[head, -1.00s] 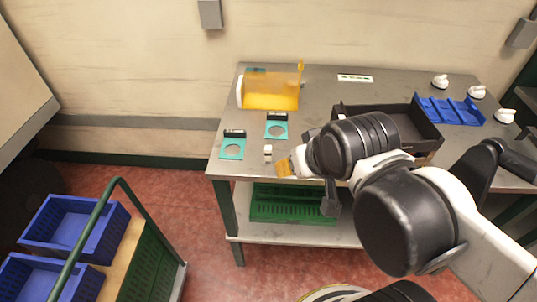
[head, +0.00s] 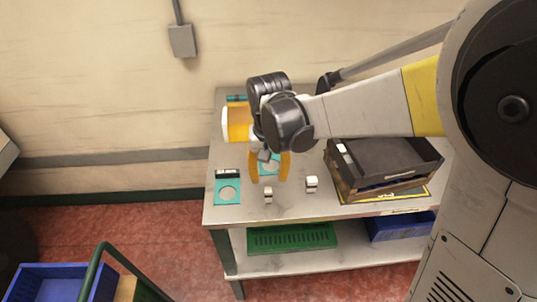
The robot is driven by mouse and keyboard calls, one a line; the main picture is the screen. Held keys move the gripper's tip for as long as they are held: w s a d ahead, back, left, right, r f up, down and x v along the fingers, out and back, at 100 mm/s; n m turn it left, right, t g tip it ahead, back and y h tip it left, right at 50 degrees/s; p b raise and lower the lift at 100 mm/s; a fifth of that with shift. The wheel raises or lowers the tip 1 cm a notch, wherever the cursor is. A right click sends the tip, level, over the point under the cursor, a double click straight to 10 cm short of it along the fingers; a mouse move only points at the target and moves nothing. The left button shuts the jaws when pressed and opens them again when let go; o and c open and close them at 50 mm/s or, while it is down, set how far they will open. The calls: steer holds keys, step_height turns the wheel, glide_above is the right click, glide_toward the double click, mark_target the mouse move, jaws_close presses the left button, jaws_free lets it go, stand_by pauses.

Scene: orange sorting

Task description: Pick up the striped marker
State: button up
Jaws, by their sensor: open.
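Two small pale blocks with dark bands stand on the grey table (head: 290,208) in the head view. One block (head: 268,195) is near the table's front edge, the other block (head: 311,184) a little to its right. Both look striped; I cannot tell which is the striped marker. My gripper (head: 269,177) points down with its two orange fingers apart and nothing between them. In the picture its fingertips are just above the left block, apart from it. My gripper and wrist cover part of a teal plate (head: 268,163) behind.
Another teal plate (head: 227,190) with a round pale centre lies to the left. A yellow-orange bin (head: 237,124) stands behind, partly hidden by my arm. A dark tray (head: 385,160) is at the right. A green crate (head: 292,238) sits on the lower shelf.

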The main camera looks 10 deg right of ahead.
mark_target(269, 188)
step_height(269, 188, down, 5)
steer(key=shift+b, duration=0.8)
steer(key=f+b, duration=0.1)
steer(key=f, duration=0.2)
steer(key=f+b, duration=0.1)
steer(key=f, duration=0.1)
steer(key=shift+s+a+f+b, duration=0.1)
steer(key=shift+s+f+b, duration=0.1)
steer(key=shift+s+b, duration=0.15)
steer(key=shift+r, duration=0.15)
jaws_close()
